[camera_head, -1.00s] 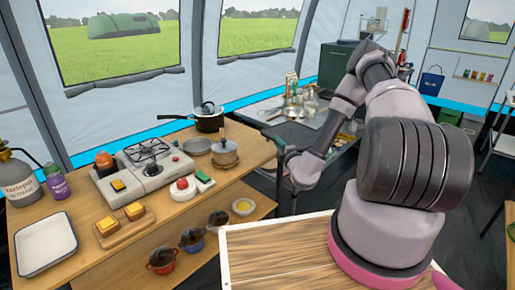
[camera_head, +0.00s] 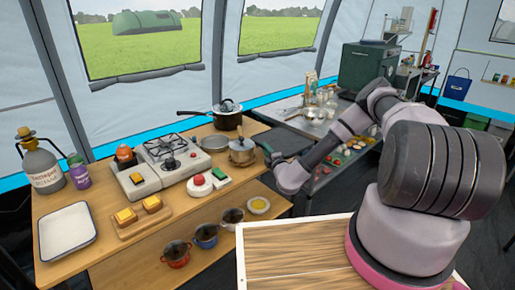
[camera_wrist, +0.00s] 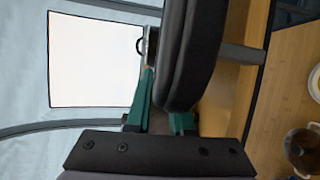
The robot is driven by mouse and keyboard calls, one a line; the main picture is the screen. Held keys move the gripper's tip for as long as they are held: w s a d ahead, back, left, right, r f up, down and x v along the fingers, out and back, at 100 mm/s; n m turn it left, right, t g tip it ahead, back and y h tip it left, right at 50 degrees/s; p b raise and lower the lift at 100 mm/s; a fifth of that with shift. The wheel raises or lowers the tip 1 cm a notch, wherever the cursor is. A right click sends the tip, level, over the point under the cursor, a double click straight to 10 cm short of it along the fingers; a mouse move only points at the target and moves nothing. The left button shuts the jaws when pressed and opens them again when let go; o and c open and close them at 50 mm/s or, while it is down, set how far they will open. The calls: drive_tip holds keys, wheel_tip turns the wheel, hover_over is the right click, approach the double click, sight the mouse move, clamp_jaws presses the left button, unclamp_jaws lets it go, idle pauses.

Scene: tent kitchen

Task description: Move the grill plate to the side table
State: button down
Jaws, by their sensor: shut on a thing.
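My gripper (camera_wrist: 163,115) has green fingers, shut on a dark, thick slab (camera_wrist: 195,50) in the wrist view. The slab is seen edge-on, and it looks like the grill plate. Its far end is out of the picture.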

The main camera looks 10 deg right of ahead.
sight(256, 142)
drive_tip(key=shift+w+a, duration=0.75)
drive_tip(key=shift+w, duration=0.25)
drive_tip(key=w+a, duration=0.2)
drive_tip(key=w, duration=0.1)
drive_tip(key=shift+a, duration=0.1)
drive_tip(key=shift+f, duration=0.7)
drive_tip(key=c, duration=0.8)
unclamp_jaws()
drive_tip(key=shift+s, duration=0.1)
